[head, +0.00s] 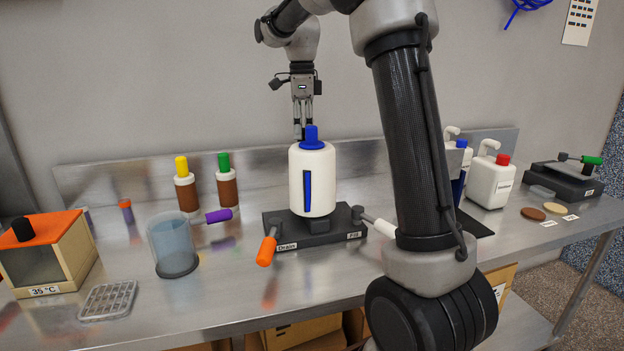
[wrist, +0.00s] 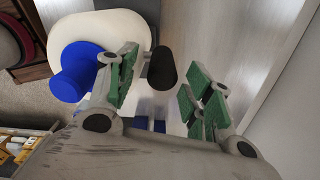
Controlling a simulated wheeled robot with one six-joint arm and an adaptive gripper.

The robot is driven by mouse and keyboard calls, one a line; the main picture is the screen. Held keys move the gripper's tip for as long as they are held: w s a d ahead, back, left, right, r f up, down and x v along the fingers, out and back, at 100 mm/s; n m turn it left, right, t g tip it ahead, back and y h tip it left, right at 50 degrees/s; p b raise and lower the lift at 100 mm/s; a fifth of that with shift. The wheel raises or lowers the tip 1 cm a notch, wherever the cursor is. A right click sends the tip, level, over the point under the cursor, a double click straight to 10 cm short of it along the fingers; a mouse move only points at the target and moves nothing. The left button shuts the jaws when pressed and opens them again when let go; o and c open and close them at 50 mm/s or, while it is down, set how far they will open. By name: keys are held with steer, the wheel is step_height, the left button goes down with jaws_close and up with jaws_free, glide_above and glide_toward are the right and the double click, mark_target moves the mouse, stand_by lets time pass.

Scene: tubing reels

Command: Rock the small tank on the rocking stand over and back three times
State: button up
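The small tank (head: 312,180) is white with a blue cap (head: 311,138) and a blue vertical strip. It looks upright on its dark rocking stand (head: 290,235), labelled "Drain" and "Fill". An orange-tipped lever (head: 267,250) and a pale-tipped lever (head: 385,228) stick out from the stand. My gripper (head: 299,130) points down at the tank's far side, partly hidden behind it. In the wrist view the tank (wrist: 130,27) and blue cap lie left of my fingers. My gripper (wrist: 160,85) is open, with a black knob (wrist: 163,68) seen between the green-padded fingers. I cannot tell whether they touch it.
A clear beaker (head: 173,245), a purple-tipped handle (head: 218,215) and two brown bottles (head: 187,193) stand left of the tank. An orange-topped heater box (head: 45,255) and a grey rack (head: 107,300) are further left. White jugs (head: 490,180) stand right, beyond my arm.

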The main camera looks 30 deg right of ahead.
steer(key=shift+r, duration=0.1)
steer(key=shift+w+r, duration=0.1)
steer(key=shift+r, duration=0.15)
step_height(320, 180, up, 11)
steer(key=shift+r, duration=0.15)
steer(key=s+a+f+n+t, duration=0.15)
steer(key=s+f+n, duration=0.25)
steer(key=s+n, duration=0.6)
steer(key=s+d+f+n+t, duration=0.1)
steer(key=s+f+n+t, duration=0.15)
steer(key=s+n, duration=0.7)
steer(key=s+f+n, duration=0.3)
steer(key=s+f, duration=0.7)
steer(key=s, duration=0.2)
steer(key=shift+s+a+f+n+t, duration=0.25)
steer(key=shift+s+a+n+t, duration=0.05)
steer(key=shift+s+a+n, duration=0.1)
